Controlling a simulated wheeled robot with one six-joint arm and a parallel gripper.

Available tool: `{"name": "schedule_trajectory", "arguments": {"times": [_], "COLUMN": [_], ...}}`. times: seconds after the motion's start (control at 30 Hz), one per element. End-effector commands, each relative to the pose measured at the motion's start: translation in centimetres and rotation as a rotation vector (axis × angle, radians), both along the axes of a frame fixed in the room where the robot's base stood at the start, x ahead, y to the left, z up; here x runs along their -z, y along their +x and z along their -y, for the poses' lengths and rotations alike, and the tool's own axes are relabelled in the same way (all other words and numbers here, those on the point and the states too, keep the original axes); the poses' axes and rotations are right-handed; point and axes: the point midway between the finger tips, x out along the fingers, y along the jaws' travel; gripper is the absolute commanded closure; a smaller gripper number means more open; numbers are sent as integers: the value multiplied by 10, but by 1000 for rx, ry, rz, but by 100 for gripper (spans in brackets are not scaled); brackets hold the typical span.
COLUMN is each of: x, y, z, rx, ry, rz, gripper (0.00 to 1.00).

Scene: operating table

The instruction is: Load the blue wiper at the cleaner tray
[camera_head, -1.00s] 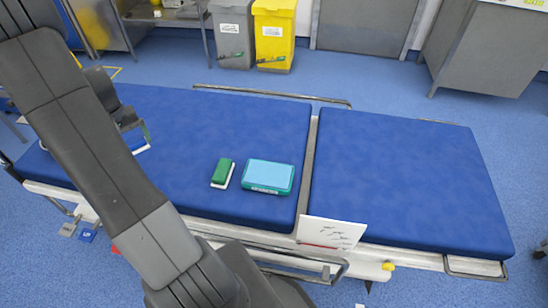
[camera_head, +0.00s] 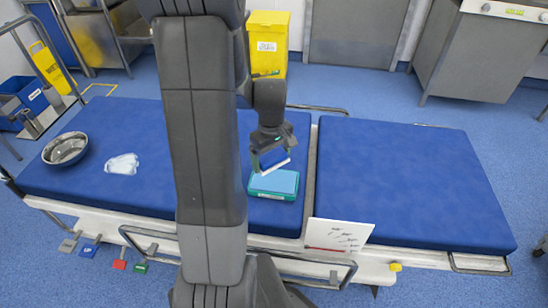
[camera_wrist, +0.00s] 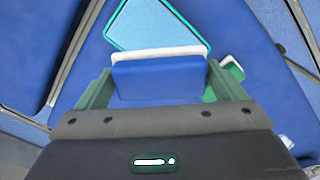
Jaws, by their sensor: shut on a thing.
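The blue wiper (camera_head: 276,160), with a white pad along its lower edge, is held between the fingers of my gripper (camera_head: 271,150). The wrist view shows the blue wiper (camera_wrist: 158,84) gripped between the green fingers. The cleaner tray (camera_head: 274,196), teal-green with a light blue inside, lies on the left part of the operating table. The blue wiper is just above the tray's far part in the head view; the exact gap cannot be told. In the wrist view the tray (camera_wrist: 150,24) lies beyond the wiper, partly covered by it.
A green and white wiper (camera_wrist: 231,68) lies beside the tray in the wrist view; my arm hides it in the head view. A metal bowl (camera_head: 65,149) and white gloves (camera_head: 122,164) lie at left. The table's right section (camera_head: 405,180) is clear. A white card (camera_head: 338,236) stands at the front edge.

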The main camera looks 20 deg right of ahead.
Motion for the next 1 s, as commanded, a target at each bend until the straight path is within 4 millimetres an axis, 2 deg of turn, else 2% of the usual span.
{"name": "schedule_trajectory", "arguments": {"times": [0.27, 0.73, 1.0], "x": [10, 56, 61], "y": [-6, -6, -6], "z": [4, 4, 3], "rx": [-8, -8, -7], "ry": [0, 0, 0], "rz": [-1, 0, 0], "gripper": [28, 28, 28]}}
